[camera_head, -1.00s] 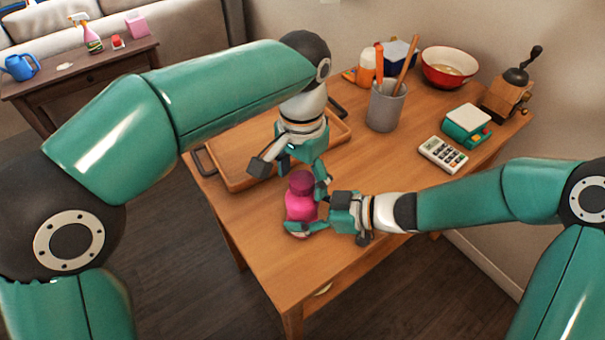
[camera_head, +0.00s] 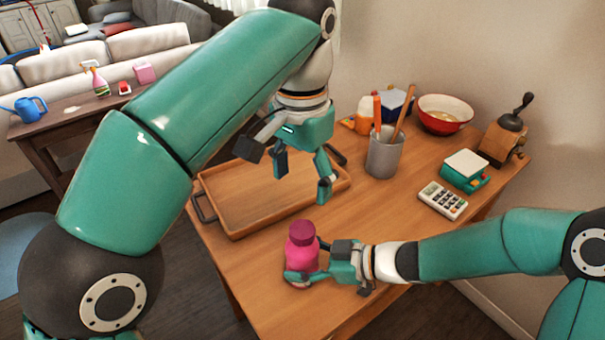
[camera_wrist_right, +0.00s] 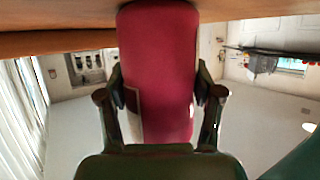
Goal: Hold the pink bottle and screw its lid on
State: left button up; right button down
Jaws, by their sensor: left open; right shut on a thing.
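The pink bottle (camera_head: 301,255) stands upright near the front edge of the wooden table in the head view. Its darker magenta lid (camera_head: 302,232) sits on top of it; whether it is tight cannot be told. My right gripper (camera_head: 298,277) is shut on the bottle's lower body from the right. In the right wrist view the bottle (camera_wrist_right: 158,70) fills the middle, with the fingers on both sides of it. My left gripper (camera_head: 302,187) is open and empty, raised above the tray's right part, behind and above the bottle and apart from the lid.
A wooden tray (camera_head: 232,221) lies behind the bottle. A grey utensil cup (camera_head: 383,157), a calculator (camera_head: 442,200), a kitchen scale (camera_head: 465,171), a grinder (camera_head: 503,140) and a red bowl (camera_head: 444,114) stand toward the back right.

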dwell(0.3)
jog(key=shift+c, duration=0.5)
grip_release()
jog(key=shift+d, duration=0.1)
jog(key=v, duration=1.1)
jog(key=shift+s+d, duration=0.2)
jog(key=shift+d, duration=0.2)
